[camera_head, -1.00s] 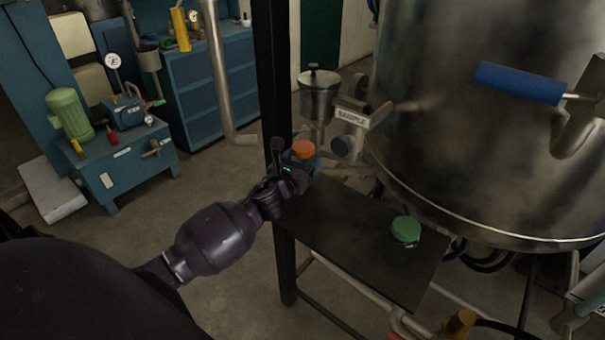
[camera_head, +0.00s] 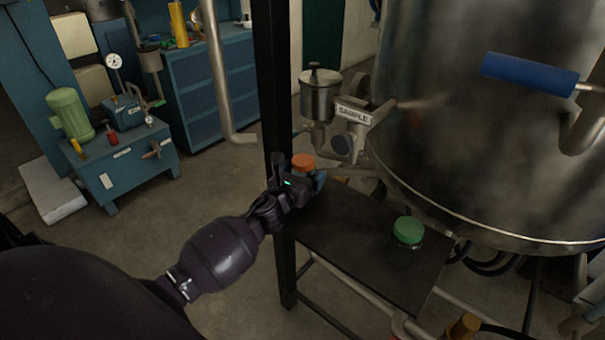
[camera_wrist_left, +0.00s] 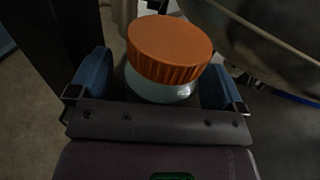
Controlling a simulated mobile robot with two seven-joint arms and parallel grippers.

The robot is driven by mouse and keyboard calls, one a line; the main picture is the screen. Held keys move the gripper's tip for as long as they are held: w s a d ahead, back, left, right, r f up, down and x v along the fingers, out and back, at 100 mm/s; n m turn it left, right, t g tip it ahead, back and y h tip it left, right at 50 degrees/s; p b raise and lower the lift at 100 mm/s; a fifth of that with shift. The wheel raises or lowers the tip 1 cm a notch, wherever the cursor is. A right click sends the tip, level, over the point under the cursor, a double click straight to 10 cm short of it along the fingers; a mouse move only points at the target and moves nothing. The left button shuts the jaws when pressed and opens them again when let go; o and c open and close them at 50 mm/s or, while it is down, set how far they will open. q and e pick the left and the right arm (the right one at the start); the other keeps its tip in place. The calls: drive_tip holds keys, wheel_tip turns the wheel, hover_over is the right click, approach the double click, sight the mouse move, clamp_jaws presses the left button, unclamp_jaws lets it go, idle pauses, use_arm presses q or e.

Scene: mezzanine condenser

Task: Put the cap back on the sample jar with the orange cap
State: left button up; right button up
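The sample jar (camera_wrist_left: 160,90) is a clear or pale jar with a ribbed orange cap (camera_head: 303,161) on its mouth. My left gripper (camera_head: 306,180) is around the jar body below the cap. In the left wrist view its blue fingers (camera_wrist_left: 157,88) stand wide, with a visible gap at the left of the jar; contact on the right is unclear. My right gripper is not in view.
A jar with a green cap (camera_head: 408,230) stands at the right of the shelf. A sample valve with a hopper (camera_head: 320,97) is behind the orange cap. A black post (camera_head: 275,90) rises at the left and a large steel vessel (camera_head: 480,130) curves at the right. The shelf's middle is clear.

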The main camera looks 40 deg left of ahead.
use_arm(q)
drive_tip(key=shift+r, duration=0.2)
drive_tip(key=s, duration=0.4)
drive_tip(key=s+d, duration=0.1)
drive_tip(key=s, duration=0.7)
drive_tip(key=shift+d, duration=0.2)
